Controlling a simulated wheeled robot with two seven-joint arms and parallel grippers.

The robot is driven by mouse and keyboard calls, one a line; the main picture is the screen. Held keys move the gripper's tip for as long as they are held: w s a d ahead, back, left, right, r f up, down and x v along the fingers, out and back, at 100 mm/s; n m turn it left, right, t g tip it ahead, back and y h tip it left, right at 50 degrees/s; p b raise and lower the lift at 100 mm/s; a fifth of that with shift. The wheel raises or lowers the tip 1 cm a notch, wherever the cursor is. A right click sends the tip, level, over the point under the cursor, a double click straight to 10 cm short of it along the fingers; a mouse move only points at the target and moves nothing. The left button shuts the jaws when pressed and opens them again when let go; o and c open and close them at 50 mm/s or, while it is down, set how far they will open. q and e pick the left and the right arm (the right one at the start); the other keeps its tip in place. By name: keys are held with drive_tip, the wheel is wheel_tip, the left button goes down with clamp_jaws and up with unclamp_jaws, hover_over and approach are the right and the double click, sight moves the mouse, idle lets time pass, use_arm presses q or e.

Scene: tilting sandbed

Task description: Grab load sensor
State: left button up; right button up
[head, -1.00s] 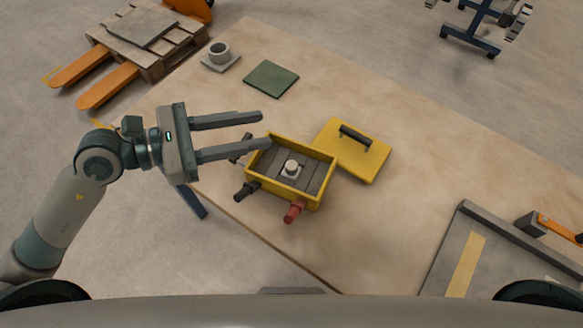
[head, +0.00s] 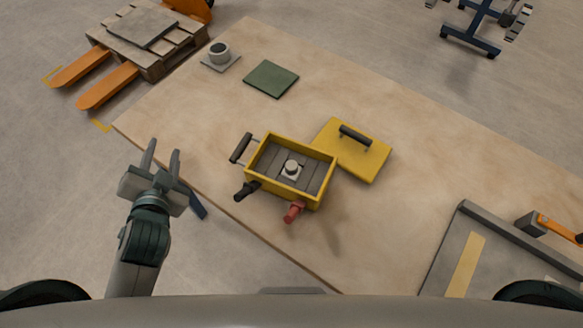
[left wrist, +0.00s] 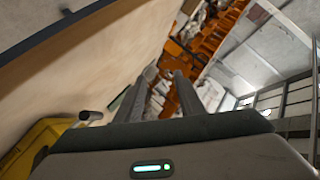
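The load sensor appears to be the small pale round piece on a square base (head: 292,169), sitting inside a yellow open box (head: 320,194) with a dark slatted floor. The box has a black side handle (head: 240,148), and a black knob (head: 246,191) and a red knob (head: 294,211) at its front. My left gripper (head: 163,148) is open and empty, left of the box and off the table edge. Its open fingers show in the left wrist view (left wrist: 163,86), with part of the yellow box (left wrist: 35,138) at lower left; the sensor is not visible there. My right gripper is out of view.
The yellow lid (head: 362,160) lies right of the box on the wooden table (head: 400,130). A green mat (head: 271,78) and grey cup (head: 219,52) are at the back left. A grey tray (head: 440,255) is at the right. A pallet jack (head: 112,88) stands beyond the table.

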use_arm(q)
drive_tip(key=s+d+f+n+g+h, duration=0.1)
drive_tip(key=s+f+g, duration=0.3)
drive_tip(key=f, duration=1.1)
drive_tip(key=s+d+f+n+g, duration=0.15)
drive_tip(key=s+f, duration=0.45)
drive_tip(key=f, duration=0.8)
drive_tip(key=s+d+f+g+h, duration=0.1)
drive_tip(key=s+f+g, duration=0.3)
drive_tip(key=f, duration=1.1)
drive_tip(key=s+f+n+g, duration=0.1)
drive_tip(key=s+f, duration=0.8)
drive_tip(key=s, duration=0.3)
drive_tip(key=s+f+n+g, duration=0.1)
drive_tip(key=s+f+g, duration=0.1)
drive_tip(key=s+f, duration=0.7)
drive_tip(key=s, duration=0.4)
drive_tip(key=shift+s+h, duration=0.25)
drive_tip(key=shift+h, duration=0.15)
drive_tip(key=shift+a+f+g, duration=0.1)
drive_tip(key=shift+g, duration=0.15)
drive_tip(key=shift+w, duration=0.1)
drive_tip(key=shift+c, duration=0.5)
